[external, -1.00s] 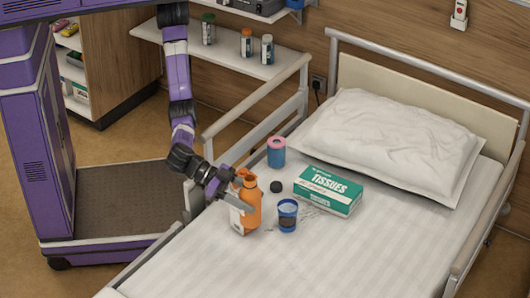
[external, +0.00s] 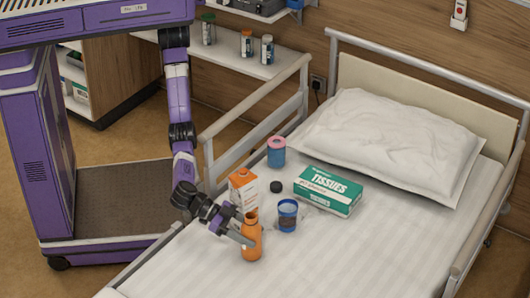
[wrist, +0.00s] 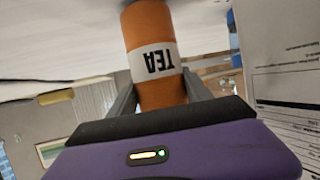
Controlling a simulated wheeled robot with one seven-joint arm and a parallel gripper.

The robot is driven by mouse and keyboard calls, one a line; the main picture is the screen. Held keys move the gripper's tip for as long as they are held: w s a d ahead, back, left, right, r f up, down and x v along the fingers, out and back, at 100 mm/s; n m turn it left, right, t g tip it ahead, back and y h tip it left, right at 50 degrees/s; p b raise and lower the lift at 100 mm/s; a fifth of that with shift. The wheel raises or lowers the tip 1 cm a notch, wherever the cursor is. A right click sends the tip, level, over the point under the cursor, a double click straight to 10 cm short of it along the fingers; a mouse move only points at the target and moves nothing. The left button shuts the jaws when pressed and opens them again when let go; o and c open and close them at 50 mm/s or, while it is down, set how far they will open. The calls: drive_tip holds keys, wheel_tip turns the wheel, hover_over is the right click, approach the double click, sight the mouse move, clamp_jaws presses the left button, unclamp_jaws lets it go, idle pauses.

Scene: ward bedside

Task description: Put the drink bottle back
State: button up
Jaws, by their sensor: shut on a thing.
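The orange drink bottle (external: 252,246) is upright at the near left part of the bed, its open neck at the top. My gripper (external: 247,241) is shut on it from the left side. In the wrist view the bottle (wrist: 150,35), with a white band reading TEA upside down, sits between the two fingers of my gripper (wrist: 160,95). I cannot tell whether its base touches the sheet.
An orange and white carton (external: 243,190) stands close behind my gripper. A blue cup (external: 287,216), black cap (external: 276,187), pink-topped blue container (external: 276,152) and tissue box (external: 328,190) are on the bed. The sheet (external: 330,260) to the right is clear.

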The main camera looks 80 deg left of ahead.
drive_tip(key=shift+f, duration=0.3)
drive_tip(key=o, duration=1.7)
drive_tip(key=shift+r, duration=0.15)
drive_tip(key=shift+s+a+r, duration=0.1)
drive_tip(key=shift+s+r, duration=0.05)
drive_tip(key=shift+s, duration=0.1)
drive_tip(key=p+v, duration=0.3)
drive_tip(key=v, duration=0.8)
drive_tip(key=shift+s+a, duration=0.15)
drive_tip(key=shift+s, duration=0.05)
drive_tip(key=shift+r, duration=0.1)
